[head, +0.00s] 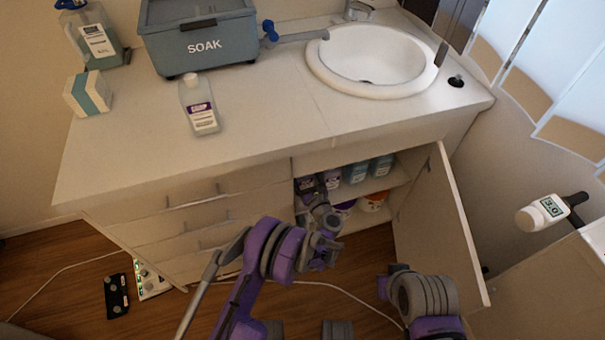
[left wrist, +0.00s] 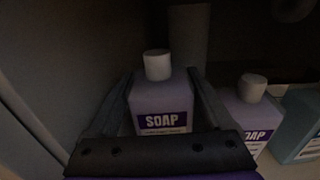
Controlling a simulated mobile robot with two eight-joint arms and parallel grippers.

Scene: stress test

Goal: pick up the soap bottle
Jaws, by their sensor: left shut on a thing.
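In the left wrist view a pale lilac soap bottle (left wrist: 162,98) with a white cap and purple SOAP label stands upright between the fingers of my left gripper (left wrist: 162,82). The gripper is shut on it, one finger along each side. In the head view my left arm reaches into the open cabinet under the counter, and its gripper (head: 312,192) is at the upper shelf, largely hiding the held bottle. A second soap bottle (left wrist: 248,112) stands just to the right. Another soap bottle (head: 200,108) stands on the counter. My right arm shows at lower right; its gripper is not visible.
Blue bottles (head: 356,172) stand right of the soap on the shelf. The cabinet wall (left wrist: 45,75) is close on the left. The open door (head: 452,225) stands out at right. A grey SOAK bin (head: 203,52) and a sink (head: 375,55) are on the counter.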

